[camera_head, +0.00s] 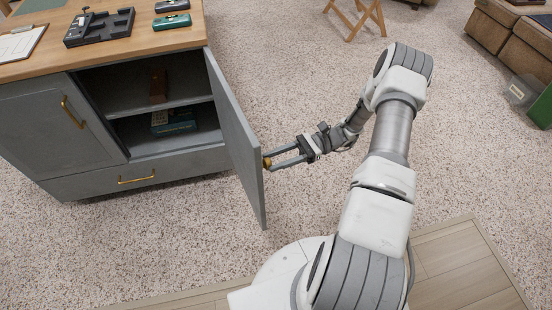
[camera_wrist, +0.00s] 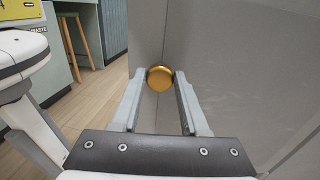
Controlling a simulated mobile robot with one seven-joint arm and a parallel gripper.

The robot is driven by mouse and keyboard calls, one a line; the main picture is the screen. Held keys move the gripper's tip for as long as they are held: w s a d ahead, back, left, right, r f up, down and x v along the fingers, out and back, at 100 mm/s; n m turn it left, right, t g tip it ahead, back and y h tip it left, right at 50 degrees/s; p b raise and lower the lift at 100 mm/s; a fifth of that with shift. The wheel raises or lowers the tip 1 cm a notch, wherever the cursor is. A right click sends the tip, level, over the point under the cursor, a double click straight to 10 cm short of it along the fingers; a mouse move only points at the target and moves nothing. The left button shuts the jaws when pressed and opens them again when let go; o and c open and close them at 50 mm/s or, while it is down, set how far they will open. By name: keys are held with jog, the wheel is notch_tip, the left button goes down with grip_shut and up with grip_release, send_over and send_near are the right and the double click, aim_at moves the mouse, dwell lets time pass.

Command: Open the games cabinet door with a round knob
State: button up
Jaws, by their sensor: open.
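The grey games cabinet door (camera_head: 236,140) stands wide open, swung out from the right side of the cabinet (camera_head: 88,169). Its round brass knob (camera_head: 267,163) is on the door's face toward my arm. My gripper (camera_head: 272,163) is at the knob, and its two fingers point at the door. In the wrist view the knob (camera_wrist: 160,77) sits between and just beyond the tips of my open gripper (camera_wrist: 158,80), against the grey door face (camera_wrist: 230,60). Whether a fingertip touches the knob, I cannot tell.
Inside the opening are a shelf (camera_head: 150,106) and a boxed item (camera_head: 174,122). A closed left door (camera_head: 50,125) and a drawer (camera_head: 135,180) have brass bar handles. Open carpet (camera_head: 270,90) lies right of the door. A folding wooden stand (camera_head: 357,18) is farther back.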

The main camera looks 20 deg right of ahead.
jog(key=o, duration=0.4)
jog(key=d, duration=0.5)
jog(key=w+d, duration=0.1)
jog(key=d, duration=1.1)
jog(key=shift+w+d+p, duration=0.2)
jog(key=shift+p, duration=0.1)
jog(key=a+r+n+g+h, duration=0.1)
jog(key=a+r+n+h, duration=0.4)
jog(key=r, duration=0.6)
jog(key=a+r+n+g+h, duration=0.1)
jog(key=a+r+n+h, duration=0.2)
jog(key=a+r+h, duration=0.65)
jog(key=s+a+r+n+t+h, duration=0.2)
jog(key=s+a+r+n+t, duration=0.15)
jog(key=s+r+n, duration=0.35)
jog(key=s+a+r+n+t+h, duration=0.25)
jog(key=s+r+t, duration=0.25)
jog(key=s, duration=0.4)
jog(key=shift+y, duration=0.5)
jog(key=r+p, duration=2.2)
jog(key=shift+s, duration=0.3)
